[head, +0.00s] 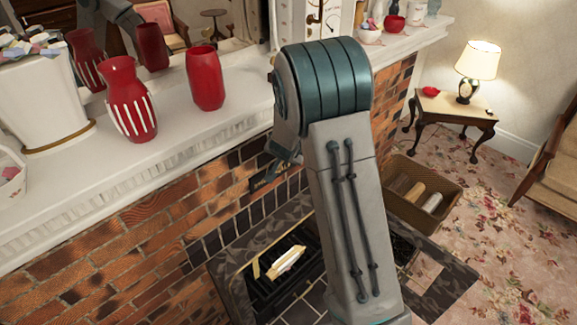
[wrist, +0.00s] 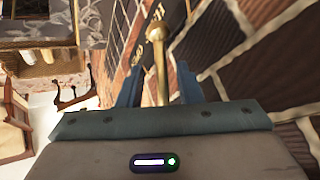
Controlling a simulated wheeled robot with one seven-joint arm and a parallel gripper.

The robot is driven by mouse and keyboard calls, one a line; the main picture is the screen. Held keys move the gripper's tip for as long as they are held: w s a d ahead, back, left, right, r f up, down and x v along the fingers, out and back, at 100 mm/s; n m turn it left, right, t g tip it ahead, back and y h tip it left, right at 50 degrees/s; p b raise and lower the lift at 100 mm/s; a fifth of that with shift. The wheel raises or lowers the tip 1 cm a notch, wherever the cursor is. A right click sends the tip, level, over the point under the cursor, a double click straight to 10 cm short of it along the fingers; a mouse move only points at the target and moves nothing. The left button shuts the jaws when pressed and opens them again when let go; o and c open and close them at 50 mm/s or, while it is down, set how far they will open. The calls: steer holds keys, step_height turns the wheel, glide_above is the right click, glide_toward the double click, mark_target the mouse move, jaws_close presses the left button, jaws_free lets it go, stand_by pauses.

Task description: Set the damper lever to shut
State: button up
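The damper lever (wrist: 161,62) is a brass rod with a round knob, seen in the wrist view. It stands between the two blue fingers of my gripper (wrist: 160,76), which is open with a gap on each side of the rod. A dark plate (wrist: 151,18) with pale lettering lies behind the knob; I cannot read it. In the head view part of this dark plate (head: 262,181) shows on the brick front beside my arm. There my arm hides the lever and most of my gripper.
The white mantel (head: 235,112) above carries red vases (head: 205,78) and a white planter (head: 45,100). Below is the firebox grate (head: 285,290). A wicker basket (head: 452,192) stands right of my arm. A side table (head: 450,106) with a lamp is farther right.

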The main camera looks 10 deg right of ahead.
steer(key=s+a+r, duration=0.1)
steer(key=s, duration=0.6)
steer(key=s+a+r, duration=0.1)
steer(key=s+r, duration=0.1)
steer(key=s, duration=0.6)
steer(key=shift+r+p, duration=0.25)
steer(key=shift+p, duration=0.1)
steer(key=shift+s+a+r, duration=0.1)
steer(key=shift+a, duration=0.05)
steer(key=s+a+r+n+g+y, duration=0.1)
steer(key=s+a+r+n+y, duration=0.25)
steer(key=s+r, duration=0.3)
steer(key=s+d+r+n+g+h+b, duration=0.1)
steer(key=s+d+r+n+g+h, duration=0.1)
steer(key=s+d, duration=0.5)
steer(key=s+r+n+g, duration=0.1)
steer(key=s+r, duration=0.1)
steer(key=s, duration=0.1)
steer(key=shift+s+r, duration=0.2)
steer(key=shift+s, duration=0.2)
